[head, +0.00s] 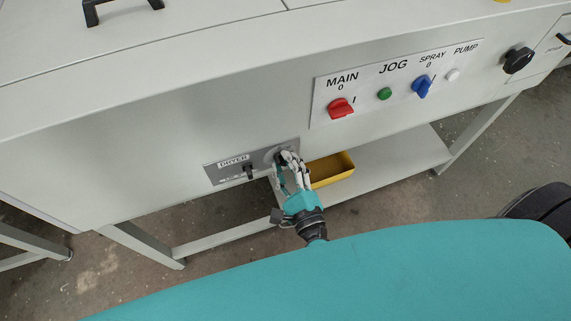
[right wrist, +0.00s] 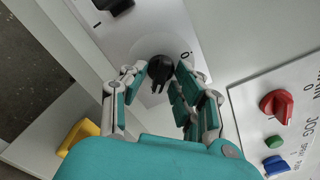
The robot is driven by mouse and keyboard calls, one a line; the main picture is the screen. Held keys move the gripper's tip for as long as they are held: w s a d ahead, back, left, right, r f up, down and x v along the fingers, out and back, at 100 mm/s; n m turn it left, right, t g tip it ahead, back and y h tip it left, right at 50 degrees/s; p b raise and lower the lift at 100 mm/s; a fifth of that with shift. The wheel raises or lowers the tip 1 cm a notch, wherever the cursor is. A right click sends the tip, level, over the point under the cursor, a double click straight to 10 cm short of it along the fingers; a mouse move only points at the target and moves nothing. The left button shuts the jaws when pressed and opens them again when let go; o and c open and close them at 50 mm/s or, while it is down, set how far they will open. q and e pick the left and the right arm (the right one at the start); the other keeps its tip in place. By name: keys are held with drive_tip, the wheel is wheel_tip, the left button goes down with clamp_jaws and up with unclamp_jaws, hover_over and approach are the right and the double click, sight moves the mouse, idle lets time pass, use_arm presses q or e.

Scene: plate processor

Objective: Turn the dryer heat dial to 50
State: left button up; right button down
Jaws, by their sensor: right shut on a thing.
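The dryer panel (head: 225,172) is a grey plate low on the machine's front, with a black switch (head: 250,171) on it. The round dryer heat dial shows as a black knob (right wrist: 160,72) on a light disc in the right wrist view. My right gripper (head: 283,160) is at the right end of the dryer panel. In the right wrist view the fingers of my right gripper (right wrist: 161,82) are on either side of the knob and shut on it. The dial's scale is mostly hidden; only a 0 shows beside the knob. My left gripper is not in view.
A control panel (head: 372,90) with a red MAIN knob (head: 340,107), a green JOG button (head: 384,93) and a blue SPRAY knob (head: 421,86) is up to the right. A yellow bin (head: 333,170) sits on the lower shelf (head: 400,157), close by my right gripper.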

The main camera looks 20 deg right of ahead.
drive_tip(key=c, duration=1.4)
unclamp_jaws()
drive_tip(key=shift+o, duration=0.2)
drive_tip(key=s, duration=1.2)
drive_tip(key=shift+d, duration=0.25)
